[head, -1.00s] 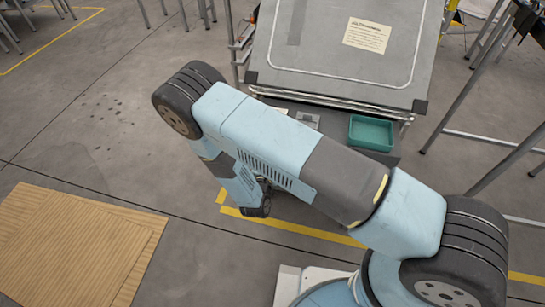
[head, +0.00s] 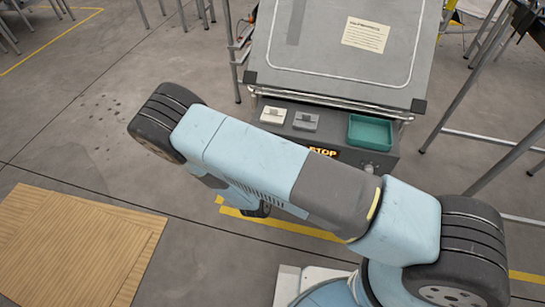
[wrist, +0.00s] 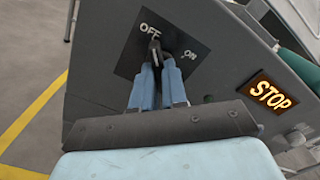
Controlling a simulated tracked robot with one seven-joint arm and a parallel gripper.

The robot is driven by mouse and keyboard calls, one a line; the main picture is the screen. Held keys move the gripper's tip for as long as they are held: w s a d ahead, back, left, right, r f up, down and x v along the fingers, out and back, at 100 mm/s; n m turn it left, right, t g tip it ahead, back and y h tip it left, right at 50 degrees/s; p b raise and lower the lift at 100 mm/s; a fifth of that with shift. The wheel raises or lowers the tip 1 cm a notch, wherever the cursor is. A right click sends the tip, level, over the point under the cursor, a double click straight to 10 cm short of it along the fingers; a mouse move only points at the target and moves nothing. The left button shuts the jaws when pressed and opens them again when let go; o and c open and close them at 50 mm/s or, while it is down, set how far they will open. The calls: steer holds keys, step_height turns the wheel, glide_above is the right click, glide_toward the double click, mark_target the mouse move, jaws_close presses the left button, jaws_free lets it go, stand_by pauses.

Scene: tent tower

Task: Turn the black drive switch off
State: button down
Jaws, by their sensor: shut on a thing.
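The black drive switch (wrist: 155,45) sits on a dark plate (wrist: 125,64) marked OFF and ON on the front of the grey console. Its black handle stands just below the OFF lettering, away from the ON lettering. My gripper (wrist: 161,66) is shut on the handle, with its blue fingers reaching up from below in the wrist view. The fingertips partly cover the switch's base. In the head view my arm hides the switch and the gripper tips.
A lit STOP sign (wrist: 270,95) is right of the switch. On the console ledge are a white switch box (head: 273,115), a grey one (head: 306,121) and a teal tray (head: 370,132). Metal frame legs (head: 475,90) stand at right. Open floor lies left, with a wooden pallet (head: 70,245).

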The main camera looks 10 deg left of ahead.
steer(key=shift+f+n, duration=0.1)
steer(key=shift+n, duration=0.4)
steer(key=shift+s, duration=0.1)
steer(key=c, duration=1.2)
jaws_free()
steer(key=shift+o, duration=0.2)
steer(key=s+a, duration=0.1)
steer(key=s, duration=1.2)
steer(key=shift+s, duration=0.3)
